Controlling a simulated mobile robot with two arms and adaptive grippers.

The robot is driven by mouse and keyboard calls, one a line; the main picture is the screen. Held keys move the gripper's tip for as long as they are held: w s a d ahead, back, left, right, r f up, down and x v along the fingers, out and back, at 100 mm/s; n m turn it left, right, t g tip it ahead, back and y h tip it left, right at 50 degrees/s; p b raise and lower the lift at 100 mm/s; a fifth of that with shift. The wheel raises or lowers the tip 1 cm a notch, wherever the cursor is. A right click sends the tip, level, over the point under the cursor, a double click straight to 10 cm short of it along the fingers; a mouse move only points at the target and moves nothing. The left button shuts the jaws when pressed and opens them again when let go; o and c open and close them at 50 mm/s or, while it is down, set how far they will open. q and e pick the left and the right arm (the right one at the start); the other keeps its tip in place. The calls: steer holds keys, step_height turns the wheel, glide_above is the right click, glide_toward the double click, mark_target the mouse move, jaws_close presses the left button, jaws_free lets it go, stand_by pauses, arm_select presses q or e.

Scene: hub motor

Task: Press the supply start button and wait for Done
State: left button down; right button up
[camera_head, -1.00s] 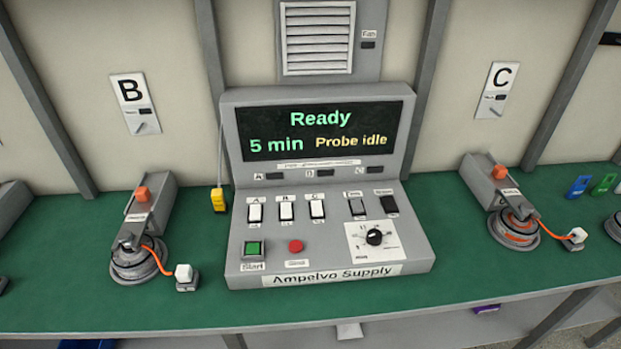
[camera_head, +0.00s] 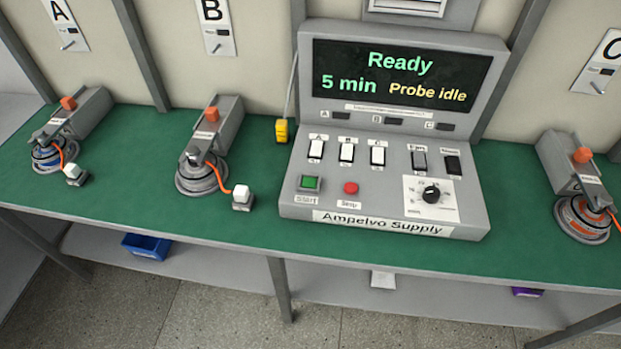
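The grey Ampelvo Supply console (camera_head: 300,200) stands on the green bench, right of the middle of the head view. Its green start button (camera_head: 310,183) is at the lower left of the panel, above a "Start" label. A red stop button (camera_head: 350,188) is just to its right. The dark screen (camera_head: 400,75) reads "Ready", "5 min" and "Probe idle". A row of white switches (camera_head: 346,151) and a black dial (camera_head: 431,194) are also on the panel. Neither of my grippers is in view.
Clamp fixtures with hub motors stand on the bench at A (camera_head: 48,158), B (camera_head: 200,178) and right under C (camera_head: 582,218). A yellow probe (camera_head: 281,130) hangs left of the console. A blue bin (camera_head: 146,246) is on the lower shelf. Bench space before the console is narrow.

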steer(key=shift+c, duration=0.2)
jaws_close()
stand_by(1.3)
